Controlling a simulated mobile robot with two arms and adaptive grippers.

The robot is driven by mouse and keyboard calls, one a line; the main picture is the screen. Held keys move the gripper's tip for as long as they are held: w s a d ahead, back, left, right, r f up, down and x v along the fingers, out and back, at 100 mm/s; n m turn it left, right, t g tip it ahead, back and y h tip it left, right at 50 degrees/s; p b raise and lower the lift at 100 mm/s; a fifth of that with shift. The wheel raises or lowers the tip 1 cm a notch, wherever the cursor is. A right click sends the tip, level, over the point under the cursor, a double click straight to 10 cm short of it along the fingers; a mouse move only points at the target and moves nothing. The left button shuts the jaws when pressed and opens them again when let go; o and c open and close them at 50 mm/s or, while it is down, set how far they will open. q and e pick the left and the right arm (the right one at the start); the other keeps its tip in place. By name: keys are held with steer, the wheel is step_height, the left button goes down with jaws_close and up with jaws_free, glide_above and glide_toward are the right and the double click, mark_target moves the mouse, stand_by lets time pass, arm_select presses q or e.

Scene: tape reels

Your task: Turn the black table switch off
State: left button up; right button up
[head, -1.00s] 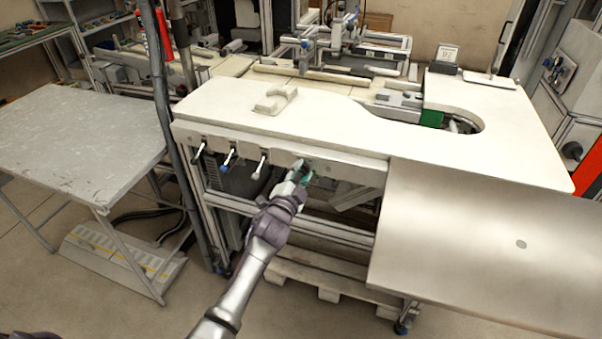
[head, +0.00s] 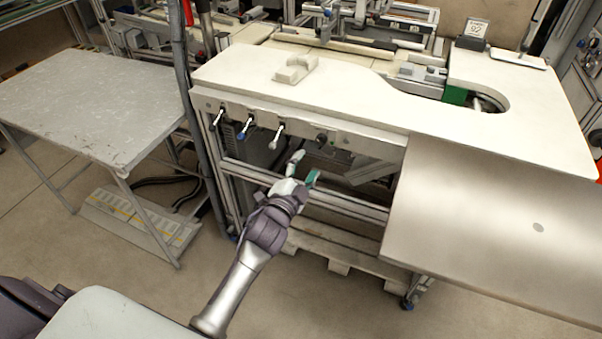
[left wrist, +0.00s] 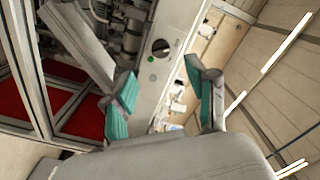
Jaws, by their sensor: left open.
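The black switch (head: 321,138) is a small dark knob on the front panel under the white table top, right of the levers. In the left wrist view the black knob (left wrist: 160,47) shows ahead between the fingers, with a small green light beside it; its exact setting is too small to read. My left gripper (head: 304,167) is open and empty, below and in front of the switch, apart from it. Its teal finger pads also show spread apart in the left wrist view (left wrist: 160,86). My right gripper is in neither view.
Three levers (head: 248,127) stick out of the front panel left of the switch. A grey metal sheet (head: 480,225) hangs at the table's right front. A grey side table (head: 85,105) stands at the left. The floor in front is open.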

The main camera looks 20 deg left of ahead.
arm_select(q)
steer(key=s, duration=0.2)
steer(key=shift+s, duration=0.35)
steer(key=s+f+n+g, duration=0.1)
steer(key=s+f+g, duration=0.3)
steer(key=f, duration=0.8)
steer(key=s+f+n+g, duration=0.2)
steer(key=s+f, duration=0.5)
steer(key=f, duration=0.5)
steer(key=s+f+n+g, duration=0.1)
steer(key=s+f+g, duration=0.3)
steer(key=f, duration=0.8)
steer(key=s+a+f+n+g, duration=0.1)
steer(key=s+f, duration=0.4)
steer(key=s, duration=0.6)
steer(key=s+a+f+n+g, duration=0.1)
steer(key=s+f, duration=0.4)
steer(key=s, duration=0.6)
steer(key=s+a+f+n+g, duration=0.1)
steer(key=s+f+g, duration=0.4)
steer(key=s, duration=0.6)
steer(key=shift+s+a+f+n+y, duration=0.15)
steer(key=shift+s+f+n+y, duration=0.25)
steer(key=shift+n, duration=0.5)
